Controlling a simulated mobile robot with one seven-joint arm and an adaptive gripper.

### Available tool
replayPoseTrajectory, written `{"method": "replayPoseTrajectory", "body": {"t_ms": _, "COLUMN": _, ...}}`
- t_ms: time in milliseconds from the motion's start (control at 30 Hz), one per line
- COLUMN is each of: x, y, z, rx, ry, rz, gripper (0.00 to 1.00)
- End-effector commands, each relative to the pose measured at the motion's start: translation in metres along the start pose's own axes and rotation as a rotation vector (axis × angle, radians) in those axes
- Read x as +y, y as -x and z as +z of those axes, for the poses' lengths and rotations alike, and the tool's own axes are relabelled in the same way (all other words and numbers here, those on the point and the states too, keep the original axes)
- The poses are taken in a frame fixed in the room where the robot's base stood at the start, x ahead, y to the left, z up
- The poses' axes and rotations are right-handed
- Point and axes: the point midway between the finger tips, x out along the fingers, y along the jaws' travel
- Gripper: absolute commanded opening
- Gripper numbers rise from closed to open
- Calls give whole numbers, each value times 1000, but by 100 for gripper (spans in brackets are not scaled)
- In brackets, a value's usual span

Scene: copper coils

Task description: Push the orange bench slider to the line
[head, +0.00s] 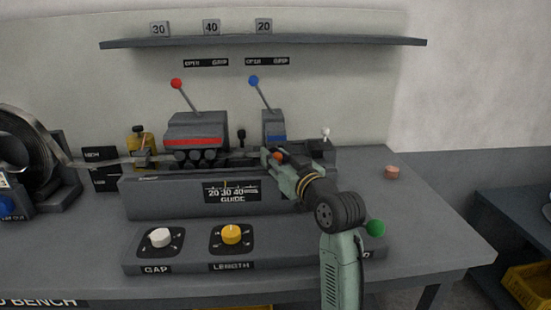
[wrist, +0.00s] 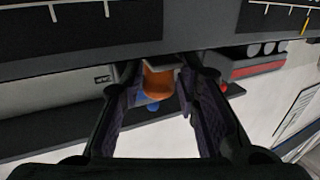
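An orange rounded knob, which looks like the bench slider (head: 277,156), shows at my gripper's tip, in the narrow channel of the grey machine. In the wrist view the orange piece (wrist: 158,84) lies between the two dark fingers. My gripper (head: 270,158) is open around it, with small gaps visible on both sides; I cannot tell whether a finger touches it. The guide scale (head: 231,192) on the machine's front reads 20 30 40 and has a yellow mark near 30. That yellow mark (wrist: 305,22) also shows in the wrist view. The slider's base is hidden.
Two levers, red-tipped (head: 176,84) and blue-tipped (head: 253,80), rise behind the channel. A white knob (head: 160,237), a yellow knob (head: 231,234) and a green button (head: 375,228) sit in front. A metal coil (head: 30,150) stands left. The bench's right end is mostly clear.

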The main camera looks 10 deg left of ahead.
Motion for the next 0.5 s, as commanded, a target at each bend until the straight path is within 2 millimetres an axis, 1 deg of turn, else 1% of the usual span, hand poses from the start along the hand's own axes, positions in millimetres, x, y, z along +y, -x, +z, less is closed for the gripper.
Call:
{"method": "replayPoseTrajectory", "body": {"t_ms": 33, "x": 0, "y": 0, "z": 0, "rx": 0, "ry": 0, "rz": 0, "gripper": 35}}
{"method": "replayPoseTrajectory", "body": {"t_ms": 167, "x": 0, "y": 0, "z": 0, "rx": 0, "ry": 0, "rz": 0, "gripper": 43}}
{"method": "replayPoseTrajectory", "body": {"t_ms": 500, "x": -3, "y": -1, "z": 0, "rx": 0, "ry": 0, "rz": 0, "gripper": 43}}
